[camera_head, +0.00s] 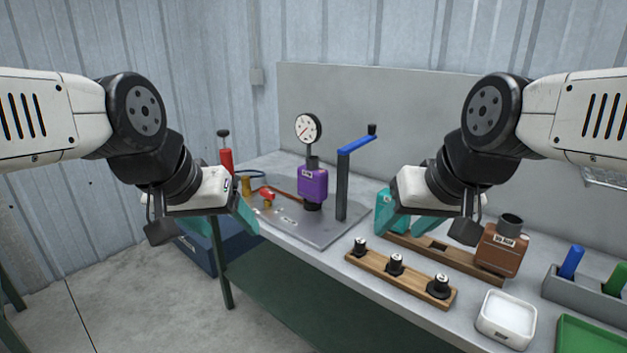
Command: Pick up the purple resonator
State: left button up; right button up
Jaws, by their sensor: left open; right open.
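The purple resonator (313,184) stands upright on a black fitting on the grey plate (325,229) of a test stand. A dark neck rises from its top, in front of a round dial gauge (308,128). A dark post with a blue lever (356,144) stands just to its right. My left gripper (205,222) is open and empty, left of the resonator and apart from it, by the bench's left edge. My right gripper (428,222) is open, right of the resonator and post, above the wooden rack. Its fingers hide part of what is behind them.
A brown muffler (502,255) stands in the rear wooden rack (450,256). A front wooden strip (376,273) holds several black plugs. A white tray (507,318) and a grey bin (574,292) are at the right. A red pump (226,158) and hose are at the left.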

aim_at(312, 179)
jog(key=i+j+z, duration=0.3)
jog(key=i, duration=0.2)
jog(key=i+j+z, duration=0.3)
jog(key=i, duration=0.2)
